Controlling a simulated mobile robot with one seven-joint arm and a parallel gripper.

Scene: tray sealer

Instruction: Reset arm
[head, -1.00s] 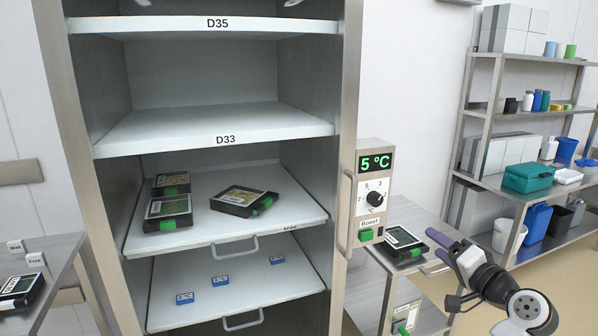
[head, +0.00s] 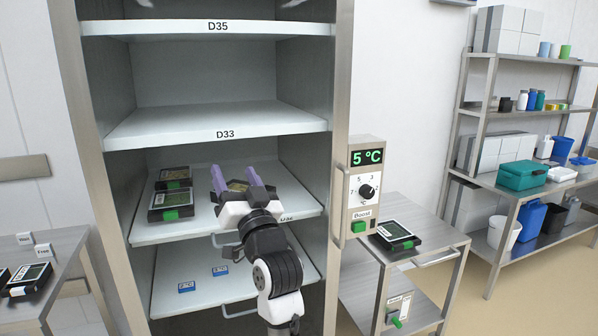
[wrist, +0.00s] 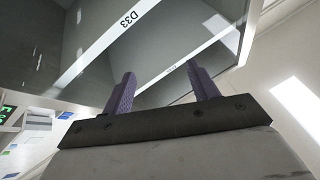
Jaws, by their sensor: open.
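My gripper (head: 236,180) is open in the head view, in front of the pulled-out middle shelf (head: 160,231) of the cabinet. Its two purple fingers are spread and nothing is seen between them in the wrist view (wrist: 160,88). My arm covers the front right part of the shelf and part of the shelf below.
Two black trays with green tabs, a rear one (head: 174,178) and a front one (head: 170,205), lie at the shelf's left. Blue tags (head: 220,270) lie on the lower shelf (head: 170,305). A control box (head: 363,186) reads 5 °C. Another tray (head: 394,236) lies on the right cart (head: 430,236).

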